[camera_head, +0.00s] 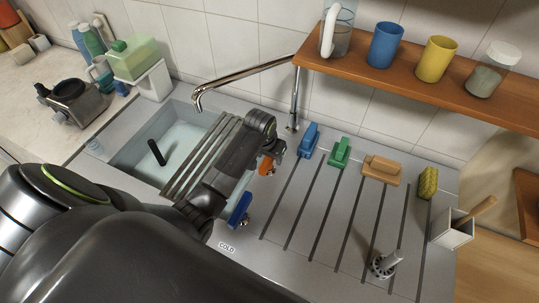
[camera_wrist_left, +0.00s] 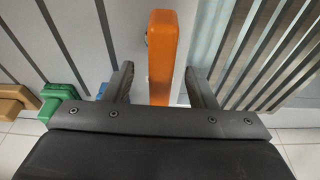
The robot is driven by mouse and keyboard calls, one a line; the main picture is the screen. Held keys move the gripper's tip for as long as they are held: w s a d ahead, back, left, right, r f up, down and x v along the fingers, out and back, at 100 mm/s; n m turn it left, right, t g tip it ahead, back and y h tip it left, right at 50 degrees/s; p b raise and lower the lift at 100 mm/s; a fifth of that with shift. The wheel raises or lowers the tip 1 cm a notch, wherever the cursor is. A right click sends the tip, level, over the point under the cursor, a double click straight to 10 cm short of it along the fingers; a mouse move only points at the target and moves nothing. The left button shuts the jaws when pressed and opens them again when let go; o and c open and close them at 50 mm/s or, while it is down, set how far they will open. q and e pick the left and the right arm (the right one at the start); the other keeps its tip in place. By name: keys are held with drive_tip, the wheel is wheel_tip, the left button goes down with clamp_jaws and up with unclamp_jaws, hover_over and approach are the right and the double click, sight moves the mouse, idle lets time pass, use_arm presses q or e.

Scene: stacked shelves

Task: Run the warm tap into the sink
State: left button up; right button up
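The orange tap handle (camera_head: 265,166) stands on the sink's deck, partly hidden by my left arm. In the left wrist view the orange handle (camera_wrist_left: 161,45) lies lengthwise between my left gripper's fingers (camera_wrist_left: 162,84), with gaps on both sides. My left gripper (camera_head: 275,150) is open around it. A blue tap handle (camera_head: 240,209) is nearer, beside a label reading COLD. The chrome spout (camera_head: 243,74) reaches left over the sink (camera_head: 122,157), and no water stream shows from it. My right gripper is not in view.
A slatted rack (camera_head: 208,150) lies across the sink's right side. A wooden shelf (camera_head: 420,84) with cups overhangs the back right. A grey brush-like item (camera_head: 385,264) stands at the front.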

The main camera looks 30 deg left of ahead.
use_arm(q)
drive_tip(key=shift+o, duration=0.5)
drive_tip(key=shift+r, duration=0.15)
drive_tip(key=shift+w+r+v, duration=0.1)
drive_tip(key=shift+w+v, duration=0.15)
drive_tip(key=shift+v, duration=0.85)
drive_tip(key=shift+w+r+v, duration=0.1)
drive_tip(key=shift+w+v, duration=0.2)
drive_tip(key=shift+v, duration=0.85)
drive_tip(key=shift+w+v, duration=0.25)
drive_tip(key=shift+v, duration=0.85)
